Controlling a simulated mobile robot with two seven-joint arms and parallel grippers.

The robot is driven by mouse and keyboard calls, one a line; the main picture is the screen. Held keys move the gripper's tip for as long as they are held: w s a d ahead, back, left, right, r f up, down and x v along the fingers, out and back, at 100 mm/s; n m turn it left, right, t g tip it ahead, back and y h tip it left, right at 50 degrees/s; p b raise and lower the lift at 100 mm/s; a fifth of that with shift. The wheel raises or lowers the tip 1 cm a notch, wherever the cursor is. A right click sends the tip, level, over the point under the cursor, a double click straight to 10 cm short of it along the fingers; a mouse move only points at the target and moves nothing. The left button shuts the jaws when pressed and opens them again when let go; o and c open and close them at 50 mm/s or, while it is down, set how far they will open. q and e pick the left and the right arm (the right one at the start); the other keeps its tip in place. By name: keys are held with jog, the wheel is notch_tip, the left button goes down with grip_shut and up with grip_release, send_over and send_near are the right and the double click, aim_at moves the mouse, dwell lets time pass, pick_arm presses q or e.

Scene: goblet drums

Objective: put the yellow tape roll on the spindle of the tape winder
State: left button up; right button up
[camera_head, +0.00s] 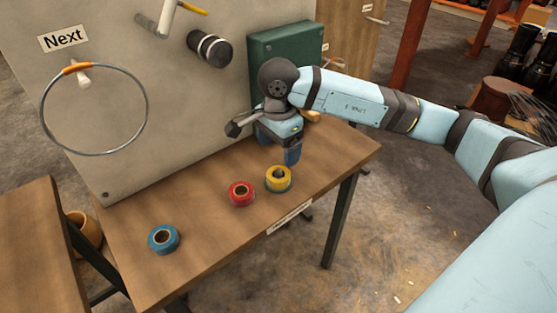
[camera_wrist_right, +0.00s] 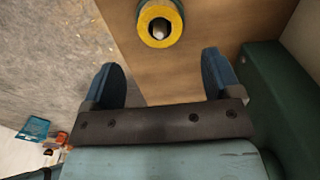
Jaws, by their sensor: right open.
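The yellow tape roll (camera_head: 279,173) is near the front edge of the wooden table, on a blue-green round base that shows below it. In the right wrist view the yellow roll (camera_wrist_right: 160,41) lies ahead of the fingertips, and a pale grey peg-like end shows in its hole. This looks like the winder's spindle, but I cannot tell for sure. My right gripper (camera_wrist_right: 163,76) is open and empty, with its two blue fingers apart. In the head view the right gripper (camera_head: 281,147) hangs above and behind the roll, apart from it. My left gripper is not in view.
A red tape roll (camera_head: 241,193) lies just left of the yellow one, and a blue tape roll (camera_head: 163,239) farther left. A grey upright panel (camera_head: 150,140) with a wire ring (camera_head: 146,112) and a green box (camera_head: 285,46) stand behind. The table (camera_head: 200,270) is bare between the rolls.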

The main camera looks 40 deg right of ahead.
notch_tip(320, 180, up, 4)
jog(key=shift+r, duration=0.1)
dwell(0.6)
